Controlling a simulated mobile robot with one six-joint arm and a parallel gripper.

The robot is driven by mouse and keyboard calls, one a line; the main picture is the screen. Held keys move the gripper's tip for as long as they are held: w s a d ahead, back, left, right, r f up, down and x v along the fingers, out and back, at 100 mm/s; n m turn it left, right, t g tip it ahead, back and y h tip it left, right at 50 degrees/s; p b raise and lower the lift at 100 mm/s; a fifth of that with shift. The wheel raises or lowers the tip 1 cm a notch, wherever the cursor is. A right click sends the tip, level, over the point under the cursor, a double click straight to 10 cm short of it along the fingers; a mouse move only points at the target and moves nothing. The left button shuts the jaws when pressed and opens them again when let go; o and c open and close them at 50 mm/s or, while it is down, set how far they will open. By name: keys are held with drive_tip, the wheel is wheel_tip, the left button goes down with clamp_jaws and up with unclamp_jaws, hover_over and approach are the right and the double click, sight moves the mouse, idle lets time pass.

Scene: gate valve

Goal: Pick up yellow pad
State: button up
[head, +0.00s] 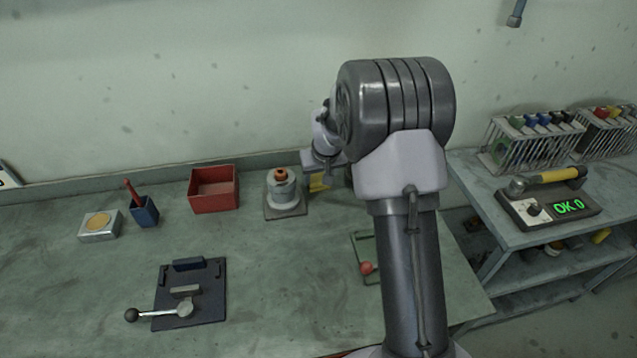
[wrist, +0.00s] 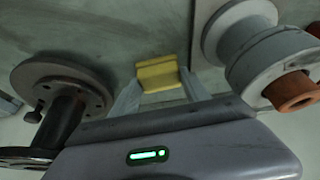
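The yellow pad (wrist: 158,76) lies between the tips of my gripper's two fingers (wrist: 160,84) in the wrist view. The fingers are spread about the pad's width apart, one at each side. No clear gap shows, but I cannot tell whether they press on it. In the head view the yellow pad (head: 318,183) shows just below my gripper (head: 322,168), at the back of the bench, right of the grey stand with an orange top (head: 282,185). My arm hides part of this area.
The grey stand with the orange-ended cylinder (wrist: 262,50) is close on the right in the wrist view; a dark round disc (wrist: 62,82) is close on the left. A red bin (head: 214,190), a blue cup (head: 145,211) and a dark lever fixture (head: 190,295) stand further left.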

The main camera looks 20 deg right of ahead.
sight(319, 176)
drive_tip(key=c, duration=0.7)
drive_tip(key=shift+r+p, duration=0.3)
drive_tip(key=shift+r, duration=0.1)
drive_tip(key=p+v, duration=0.1)
drive_tip(key=v, duration=0.2)
drive_tip(key=shift+d+r+p, duration=0.1)
drive_tip(key=shift+d+p, duration=0.05)
drive_tip(key=shift+p, duration=0.15)
drive_tip(key=s, duration=1)
drive_tip(key=s+d+r, duration=0.1)
drive_tip(key=s, duration=0.3)
drive_tip(key=shift+s+d+r, duration=0.1)
drive_tip(key=shift+s, duration=0.3)
